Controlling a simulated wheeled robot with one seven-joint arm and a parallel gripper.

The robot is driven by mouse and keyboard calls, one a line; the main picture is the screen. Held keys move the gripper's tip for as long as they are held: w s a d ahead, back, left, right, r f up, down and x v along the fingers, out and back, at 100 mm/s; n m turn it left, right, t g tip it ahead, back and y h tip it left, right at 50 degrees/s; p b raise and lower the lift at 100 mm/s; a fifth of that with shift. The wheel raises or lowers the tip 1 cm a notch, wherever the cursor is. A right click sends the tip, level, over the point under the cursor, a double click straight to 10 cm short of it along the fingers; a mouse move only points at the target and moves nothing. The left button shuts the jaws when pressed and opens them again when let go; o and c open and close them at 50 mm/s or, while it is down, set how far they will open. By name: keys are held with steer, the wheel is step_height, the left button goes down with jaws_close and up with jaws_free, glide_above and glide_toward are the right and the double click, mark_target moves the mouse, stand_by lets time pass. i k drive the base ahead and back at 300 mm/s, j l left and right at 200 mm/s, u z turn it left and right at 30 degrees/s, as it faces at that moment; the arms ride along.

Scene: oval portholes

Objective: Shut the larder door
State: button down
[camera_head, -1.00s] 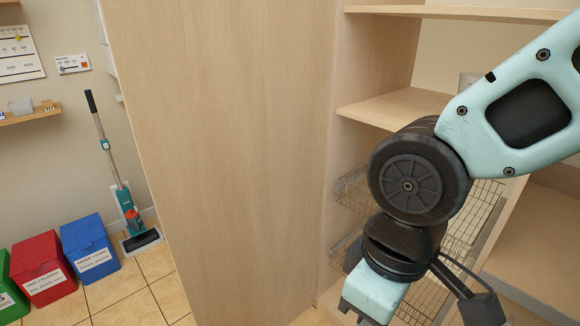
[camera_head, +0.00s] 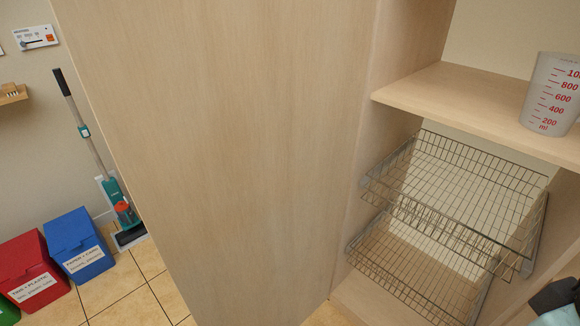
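The larder door (camera_head: 220,150) is a tall pale wood panel that fills the middle of the head view. It stands open, to the left of the larder's inside. The larder shows its shelf (camera_head: 440,95) and two wire baskets (camera_head: 450,195), all uncovered. Only a small dark and pale green part of my arm shows at the bottom right corner, in front of the larder. My gripper's fingers are out of the picture.
A measuring jug (camera_head: 550,95) stands on the shelf at right. At left, a blue bin (camera_head: 78,245) and a red bin (camera_head: 30,270) stand on the tiled floor.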

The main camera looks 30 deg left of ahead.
mark_target(230, 128)
steer(key=k+j+z, duration=0.1)
steer(key=j, duration=0.35)
steer(key=k+j, duration=0.1)
steer(key=j, duration=0.3)
steer(key=j+z, duration=0.15)
steer(key=j, duration=0.3)
steer(key=k+j+z, duration=0.1)
steer(key=j, duration=0.3)
steer(key=k+j, duration=0.2)
steer(key=j, duration=0.2)
steer(key=k+j+z, duration=0.15)
steer(key=j, duration=0.25)
steer(key=k+j+z, duration=0.1)
steer(key=j, duration=0.3)
steer(key=k+j, duration=0.15)
steer(key=j, duration=0.2)
steer(key=k+j, duration=0.15)
steer(key=j, duration=0.2)
steer(key=j+u, duration=0.45)
steer(key=j, duration=0.65)
